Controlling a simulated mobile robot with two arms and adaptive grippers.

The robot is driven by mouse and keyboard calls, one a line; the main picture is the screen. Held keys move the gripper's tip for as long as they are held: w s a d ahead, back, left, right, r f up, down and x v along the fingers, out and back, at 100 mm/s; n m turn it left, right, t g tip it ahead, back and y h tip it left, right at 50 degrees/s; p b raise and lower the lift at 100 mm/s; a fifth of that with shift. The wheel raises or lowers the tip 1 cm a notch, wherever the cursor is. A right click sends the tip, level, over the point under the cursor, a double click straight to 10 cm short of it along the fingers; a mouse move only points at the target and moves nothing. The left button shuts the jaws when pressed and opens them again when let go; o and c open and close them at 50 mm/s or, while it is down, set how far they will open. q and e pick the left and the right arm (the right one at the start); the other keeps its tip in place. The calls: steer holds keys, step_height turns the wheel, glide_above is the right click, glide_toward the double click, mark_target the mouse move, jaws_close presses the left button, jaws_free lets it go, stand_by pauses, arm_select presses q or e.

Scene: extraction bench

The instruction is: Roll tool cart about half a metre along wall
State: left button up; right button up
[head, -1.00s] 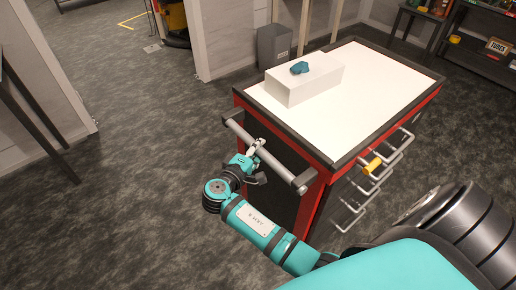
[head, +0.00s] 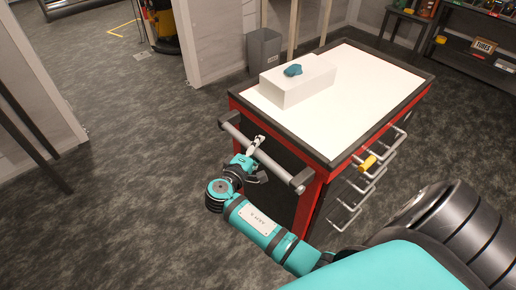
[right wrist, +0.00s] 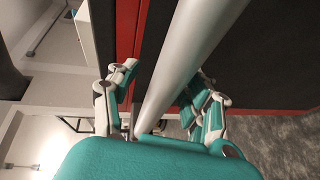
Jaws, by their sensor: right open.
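The tool cart (head: 365,95) is red and black with a white top, and stands right of centre in the head view. A grey push bar (head: 265,155) runs along its near left end. My right gripper (head: 256,150) is at the middle of this bar. In the right wrist view the bar (right wrist: 185,65) passes between the spread fingers of the gripper (right wrist: 160,105), which is open around it. Whether a finger touches the bar I cannot tell. My left gripper is not in view.
A grey bin (head: 264,50) stands behind the cart by the wall. A dark shelf (head: 470,60) is at the upper right. Grey floor (head: 130,150) to the left is clear.

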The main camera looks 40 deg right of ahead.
steer(key=v, duration=1.2)
steer(key=shift+f, duration=0.15)
